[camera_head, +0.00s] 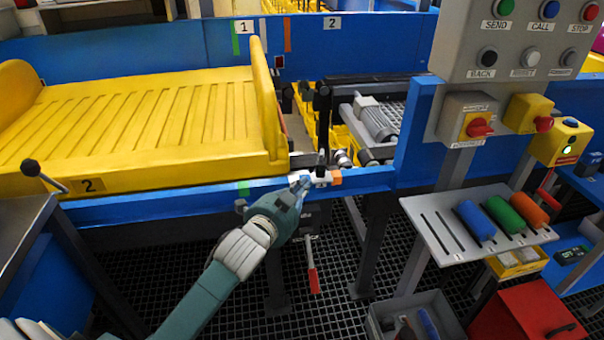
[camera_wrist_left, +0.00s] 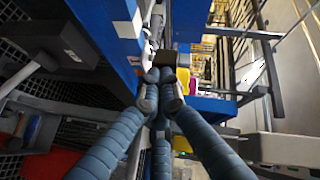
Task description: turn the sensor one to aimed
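A slim black post (camera_head: 322,125) with a small head stands on the near blue rail, by a white bracket (camera_head: 322,177); I take it for sensor one, but no label on it is readable. My left gripper (camera_head: 301,184) is at the rail, its fingertips at or touching the left side of the bracket. In the left wrist view its fingers (camera_wrist_left: 160,84) come close together, just short of a dark block (camera_wrist_left: 182,62). Whether they grip anything is hidden. Which way the sensor faces cannot be told. My right gripper is not in view.
A yellow tray (camera_head: 130,125) lies on the conveyor just left of the post. An orange mark (camera_head: 335,177) and a green mark (camera_head: 243,188) are on the near rail. A red-handled lever (camera_head: 313,279) hangs below. A button panel (camera_head: 515,45) stands at right.

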